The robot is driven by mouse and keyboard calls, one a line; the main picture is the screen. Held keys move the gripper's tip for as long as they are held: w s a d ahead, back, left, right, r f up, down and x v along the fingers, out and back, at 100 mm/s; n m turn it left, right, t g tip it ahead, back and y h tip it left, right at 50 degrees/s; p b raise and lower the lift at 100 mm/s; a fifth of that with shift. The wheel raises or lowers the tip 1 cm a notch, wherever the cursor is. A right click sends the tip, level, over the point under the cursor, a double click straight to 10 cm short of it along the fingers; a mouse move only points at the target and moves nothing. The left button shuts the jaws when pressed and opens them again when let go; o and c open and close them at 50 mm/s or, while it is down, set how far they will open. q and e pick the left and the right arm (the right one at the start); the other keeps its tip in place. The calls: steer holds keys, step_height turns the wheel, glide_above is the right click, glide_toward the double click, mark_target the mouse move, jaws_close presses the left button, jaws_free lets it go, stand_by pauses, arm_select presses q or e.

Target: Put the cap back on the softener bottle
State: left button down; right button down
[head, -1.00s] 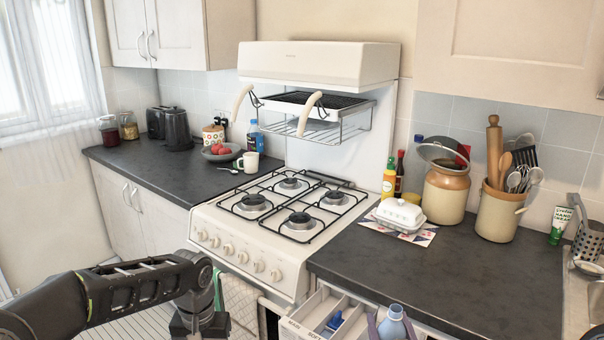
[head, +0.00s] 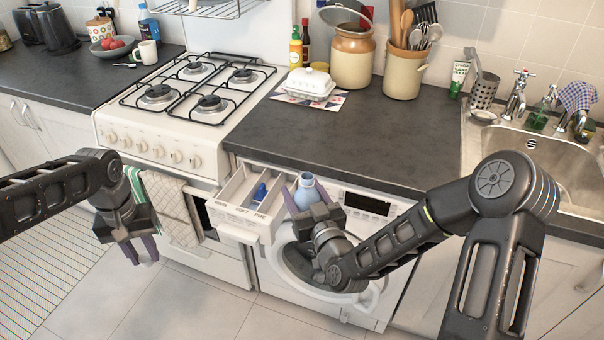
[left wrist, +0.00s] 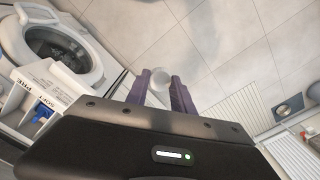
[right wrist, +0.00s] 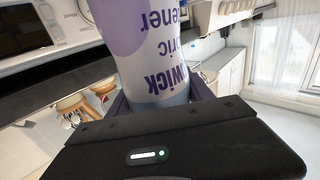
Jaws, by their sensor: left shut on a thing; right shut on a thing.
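The softener bottle (head: 307,187) is pale blue with an open, capless neck facing up. My right gripper (head: 303,198) is shut on it, in front of the washer. In the right wrist view the bottle (right wrist: 150,50) fills the space between the fingers, its purple and white label upside down. My left gripper (head: 141,250) hangs low at the left, in front of the cooker, fingers pointing down. In the left wrist view it is shut on a small round whitish piece, which looks like the cap (left wrist: 161,76). The cap is hard to make out in the head view.
The washer's detergent drawer (head: 240,235) is pulled out just left of the bottle, with a blue insert (head: 260,192) inside. The washer door (head: 300,262) is below. Towels (head: 178,207) hang on the cooker front. The counter (head: 340,140) above is largely clear.

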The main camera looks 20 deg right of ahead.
steer(key=s+a+f+n+g+y, duration=0.2)
steer(key=s+a+f+n+y, duration=0.1)
steer(key=s+a+y, duration=0.1)
steer(key=s+a+f+n+g+y, duration=0.2)
steer(key=s+a+f+n+y, duration=0.1)
steer(key=a, duration=0.6)
steer(key=s+n+y, duration=0.1)
steer(key=s+y, duration=0.1)
steer(key=y, duration=0.1)
steer(key=shift+a, duration=0.3)
arm_select(q)
steer(key=shift+d, duration=0.1)
arm_select(e)
steer(key=shift+s, duration=0.1)
arm_select(q)
steer(key=s+d+r+n, duration=0.2)
steer(key=d+r+n, duration=0.3)
steer(key=d, duration=0.8)
steer(key=s+d+r+n, duration=0.2)
steer(key=d+r+n, duration=0.2)
steer(key=d+r, duration=0.3)
steer(key=d, duration=0.5)
steer(key=shift+s+d+r+n, duration=0.3)
steer(key=shift+d+r+n, duration=0.1)
steer(key=shift+f, duration=0.2)
steer(key=shift+f, duration=1.8)
